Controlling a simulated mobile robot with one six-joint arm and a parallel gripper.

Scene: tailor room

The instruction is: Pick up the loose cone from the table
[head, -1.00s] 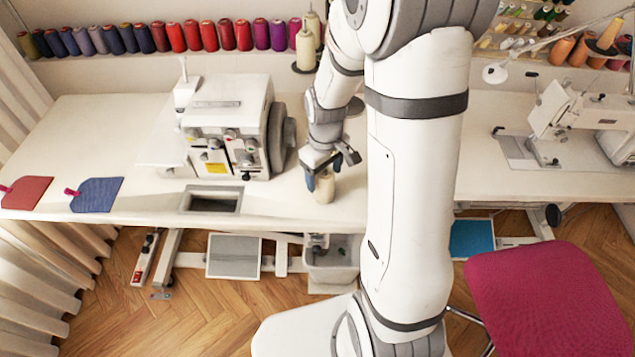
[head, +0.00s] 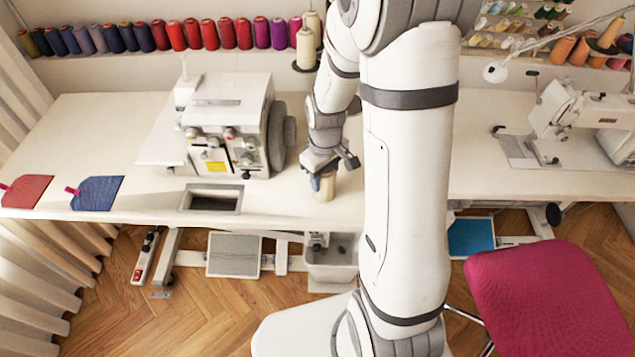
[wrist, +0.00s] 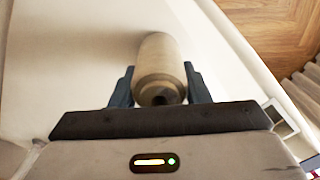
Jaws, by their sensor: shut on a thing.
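The loose cone (head: 325,188) is a cream thread cone at the front part of the white table (head: 270,212), right of the serger. In the wrist view the cone (wrist: 160,68) lies between the two dark fingers, with its open end toward the camera. My gripper (head: 322,180) is shut on the cone from above; it also shows in the wrist view (wrist: 160,88). In the head view the gripper hides the cone's top. I cannot tell whether the cone's base touches the table.
A white serger (head: 228,125) stands just left of my gripper, with a rectangular table opening (head: 212,199) in front of it. Red (head: 27,190) and blue (head: 97,193) fabric pieces lie at the left. A sewing machine (head: 580,125) stands right. A pink chair (head: 550,290) is at front right.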

